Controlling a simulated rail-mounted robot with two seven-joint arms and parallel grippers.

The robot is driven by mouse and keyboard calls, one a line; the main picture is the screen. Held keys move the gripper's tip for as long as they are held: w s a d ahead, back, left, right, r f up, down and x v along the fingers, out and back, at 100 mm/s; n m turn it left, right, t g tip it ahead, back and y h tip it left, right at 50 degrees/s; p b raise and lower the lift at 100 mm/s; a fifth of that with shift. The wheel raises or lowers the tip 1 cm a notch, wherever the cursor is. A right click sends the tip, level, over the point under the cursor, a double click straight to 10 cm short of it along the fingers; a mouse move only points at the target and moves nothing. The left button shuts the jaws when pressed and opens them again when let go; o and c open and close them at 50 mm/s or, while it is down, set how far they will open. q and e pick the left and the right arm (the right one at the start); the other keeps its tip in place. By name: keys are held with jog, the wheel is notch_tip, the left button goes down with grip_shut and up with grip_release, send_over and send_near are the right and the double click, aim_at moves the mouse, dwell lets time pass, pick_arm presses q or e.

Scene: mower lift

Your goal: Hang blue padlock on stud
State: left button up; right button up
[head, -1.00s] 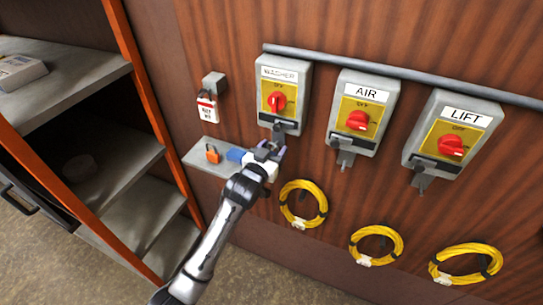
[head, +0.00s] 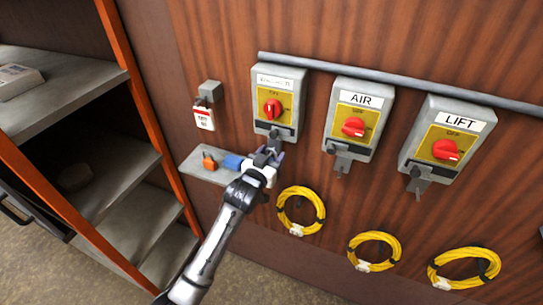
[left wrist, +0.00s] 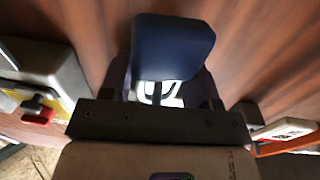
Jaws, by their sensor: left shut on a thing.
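The blue padlock (head: 233,162) shows as a blue block just left of my left gripper (head: 270,153) in the head view. In the left wrist view its dark blue body (left wrist: 172,48) fills the space between the fingers, with a pale loop-like part near the palm. My left gripper is shut on it, just below the leftmost switch box. A grey wall block (head: 210,90) with a red-and-white tag (head: 204,117) hanging below it is up and left of the gripper. I cannot tell whether this is the stud. My right gripper is not in view.
An orange padlock (head: 209,161) sits on a small grey ledge (head: 190,168) beside the blue one. The leftmost switch box (head: 278,88), AIR box (head: 358,115) and LIFT box (head: 445,145) line the wall. Yellow cable coils (head: 301,211) hang below. An orange-framed rack (head: 145,110) stands left.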

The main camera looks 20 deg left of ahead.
pick_arm(q)
jog(key=o, duration=1.1)
jog(key=shift+s+a, duration=0.1)
jog(key=shift+s, duration=0.55)
jog(key=s, duration=0.4)
jog(key=s+a, duration=0.1)
jog(key=s, duration=0.7)
jog(key=shift+s+a, duration=0.2)
jog(key=shift+a, duration=0.1)
